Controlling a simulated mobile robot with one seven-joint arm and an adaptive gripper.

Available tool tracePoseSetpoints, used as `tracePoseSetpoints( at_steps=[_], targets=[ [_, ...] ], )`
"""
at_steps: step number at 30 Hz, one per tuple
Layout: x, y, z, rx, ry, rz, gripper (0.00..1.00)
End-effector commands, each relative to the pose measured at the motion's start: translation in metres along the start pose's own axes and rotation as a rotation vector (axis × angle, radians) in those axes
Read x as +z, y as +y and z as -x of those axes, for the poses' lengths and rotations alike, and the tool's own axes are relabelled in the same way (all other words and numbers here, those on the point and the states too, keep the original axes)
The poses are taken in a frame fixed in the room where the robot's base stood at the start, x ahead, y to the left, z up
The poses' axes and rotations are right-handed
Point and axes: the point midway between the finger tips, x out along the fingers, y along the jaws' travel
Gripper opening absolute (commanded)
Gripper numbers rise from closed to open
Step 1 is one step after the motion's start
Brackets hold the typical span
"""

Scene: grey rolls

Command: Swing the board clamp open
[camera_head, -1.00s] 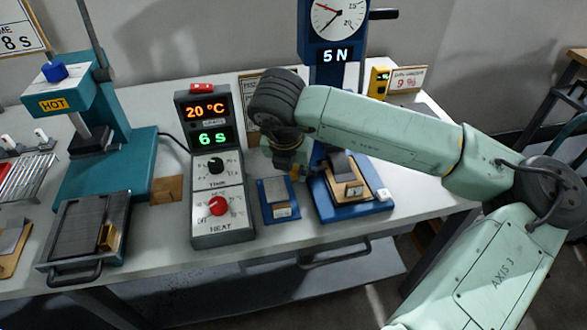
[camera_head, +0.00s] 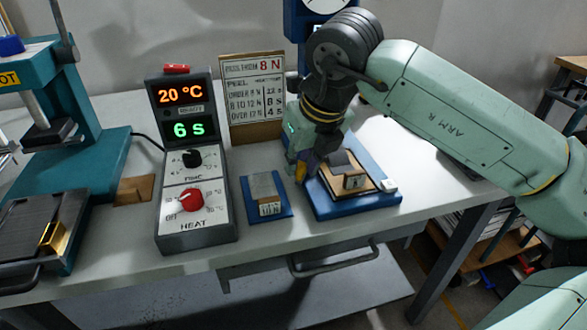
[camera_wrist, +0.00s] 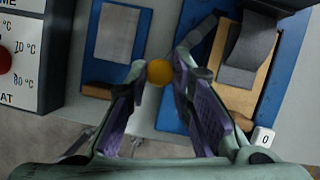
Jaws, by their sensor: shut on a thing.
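The blue tester base (camera_head: 352,207) carries a wooden board (camera_head: 330,184) with a grey strip curling up from it. My gripper (camera_head: 305,168) is low at the base's left edge, pointing down. In the wrist view my gripper (camera_wrist: 160,82) has its fingertips on either side of a round orange-yellow knob (camera_wrist: 159,72) and is shut on it. A dark lever (camera_wrist: 203,30) runs from near the knob toward the board (camera_wrist: 240,95) and looks like the board clamp. My right finger partly covers the join between knob and lever.
A small blue plate with a grey sample (camera_head: 263,187) lies just left of my gripper. The heater control box (camera_head: 193,165) stands further left, and a notice board (camera_head: 253,100) behind. A white block marked 0 (camera_wrist: 263,137) sits on the base's right front.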

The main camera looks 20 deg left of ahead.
Motion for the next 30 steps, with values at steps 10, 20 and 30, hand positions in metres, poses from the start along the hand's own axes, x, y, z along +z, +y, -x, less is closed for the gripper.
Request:
tracePoseSetpoints(
  at_steps=[10,20,30],
  targets=[
    [-0.008,-0.016,0.003,0.121,-0.001,0.283,0.00],
    [-0.011,-0.026,0.005,0.195,0.001,0.467,0.00],
    [-0.012,-0.031,0.005,0.221,0.001,0.534,0.00]
  ],
)
